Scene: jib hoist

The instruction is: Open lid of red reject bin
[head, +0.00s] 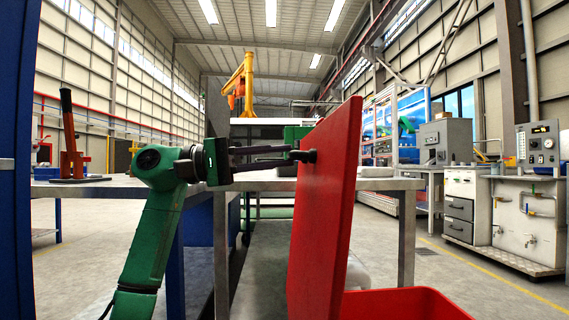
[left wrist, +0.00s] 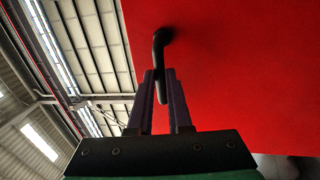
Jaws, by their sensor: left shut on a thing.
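The red reject bin (head: 400,304) stands low at the front right, with only its upper part in view. Its red lid (head: 325,210) stands up nearly vertical, leaning a little to the right at the top. My left gripper (head: 292,155) is shut on the black lid handle (head: 307,156) near the lid's upper edge. In the left wrist view the fingers (left wrist: 164,92) close around the dark handle (left wrist: 160,45), and the red lid (left wrist: 230,70) fills the right side. My right gripper is not in view.
A grey-topped workbench (head: 390,184) runs behind the lid. A red lever tool (head: 70,140) stands on a bench at left. A dark blue panel (head: 15,160) bounds the left edge. Grey cabinets (head: 500,215) stand at right, with open floor before them.

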